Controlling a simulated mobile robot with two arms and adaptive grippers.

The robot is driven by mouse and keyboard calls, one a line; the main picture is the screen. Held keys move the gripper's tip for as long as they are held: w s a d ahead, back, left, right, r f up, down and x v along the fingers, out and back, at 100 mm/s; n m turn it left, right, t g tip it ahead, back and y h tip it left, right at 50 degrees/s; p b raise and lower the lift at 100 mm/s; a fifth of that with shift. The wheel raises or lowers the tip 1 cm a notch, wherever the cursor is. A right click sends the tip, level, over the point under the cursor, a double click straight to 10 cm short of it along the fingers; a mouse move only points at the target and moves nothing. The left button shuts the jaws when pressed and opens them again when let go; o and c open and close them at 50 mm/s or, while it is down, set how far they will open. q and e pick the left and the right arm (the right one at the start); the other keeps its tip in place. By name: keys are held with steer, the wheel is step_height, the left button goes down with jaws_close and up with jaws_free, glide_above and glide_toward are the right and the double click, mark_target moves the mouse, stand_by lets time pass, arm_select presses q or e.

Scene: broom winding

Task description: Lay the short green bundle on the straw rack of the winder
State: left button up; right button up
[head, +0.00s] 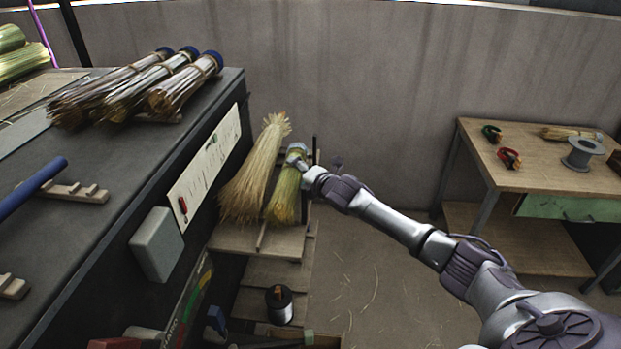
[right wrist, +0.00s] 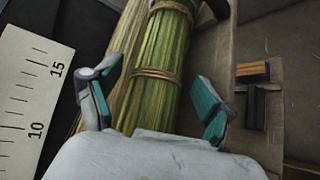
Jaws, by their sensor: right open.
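The short green bundle (head: 285,196) rests on the wooden straw rack (head: 284,243) at the side of the dark winder bench (head: 190,120), right beside a longer pale straw bundle (head: 257,172). My right gripper (head: 297,158) is over the green bundle's upper end. In the right wrist view the green bundle (right wrist: 162,62), tied with twine bands, runs between the two open teal-padded fingers of the right gripper (right wrist: 155,102), with a gap on each side. The pale bundle (right wrist: 118,55) lies just left of it. My left gripper is not in view.
Finished brooms (head: 135,88) with blue ends lie on the bench top. A blue handle (head: 30,187) rests on a notched wooden holder. A worktable (head: 540,160) with tools stands at right. The floor between is clear apart from loose straw.

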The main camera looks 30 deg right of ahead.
steer(key=v, duration=1)
steer(key=shift+s+r, duration=0.3)
steer(key=shift+s, duration=0.1)
steer(key=s+d+f+m+g+h, duration=0.1)
steer(key=s+f+m+g, duration=0.15)
steer(key=f, duration=0.75)
steer(key=s+d+f+m+g+h, duration=0.15)
steer(key=f+m, duration=0.25)
steer(key=f, duration=0.6)
steer(key=s+a+f+m+g, duration=0.1)
steer(key=s+f+m, duration=0.2)
steer(key=s+f, duration=0.45)
steer(key=s+f+m+g, duration=0.15)
steer(key=s+f, duration=0.35)
steer(key=f, duration=0.5)
steer(key=s+a+f+m+g, duration=0.2)
steer(key=s+a+f, duration=0.3)
steer(key=s, duration=0.7)
steer(key=s+a+f+m+g+y, duration=0.1)
steer(key=s+a+f+m, duration=0.3)
steer(key=s+f, duration=0.4)
steer(key=s+a+f+m+g, duration=0.3)
steer(key=s+a+f, duration=0.3)
steer(key=s, duration=1.2)
steer(key=shift+g, duration=0.55)
